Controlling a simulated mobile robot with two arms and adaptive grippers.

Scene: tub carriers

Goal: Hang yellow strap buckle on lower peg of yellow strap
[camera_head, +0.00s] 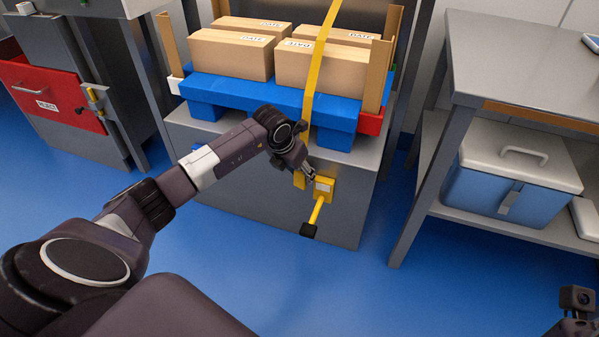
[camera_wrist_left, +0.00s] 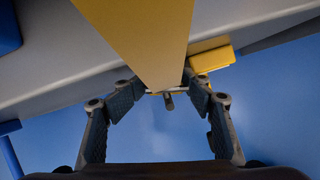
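A yellow strap (camera_head: 322,62) runs over the boxes and down the front of a grey metal stand (camera_head: 230,165). Its lower end carries the yellow buckle (camera_head: 299,180). The strap (camera_wrist_left: 145,35) also fills the top middle of the left wrist view. My left gripper (camera_head: 309,173) is at the strap's lower end. Its fingertips (camera_wrist_left: 164,88) meet both sides of the buckle and look shut on it. Right beside it on the stand is a yellow plate (camera_head: 325,186) with a yellow peg (camera_head: 317,211) slanting down to a black end. My right gripper (camera_head: 575,322) is barely in view at bottom right.
Several cardboard boxes (camera_head: 232,54) sit on a blue pallet (camera_head: 235,93) atop the stand. A grey table (camera_head: 520,55) with a blue tub (camera_head: 510,190) on its shelf stands at right. A red drawer (camera_head: 45,95) is at left. Blue floor in front is clear.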

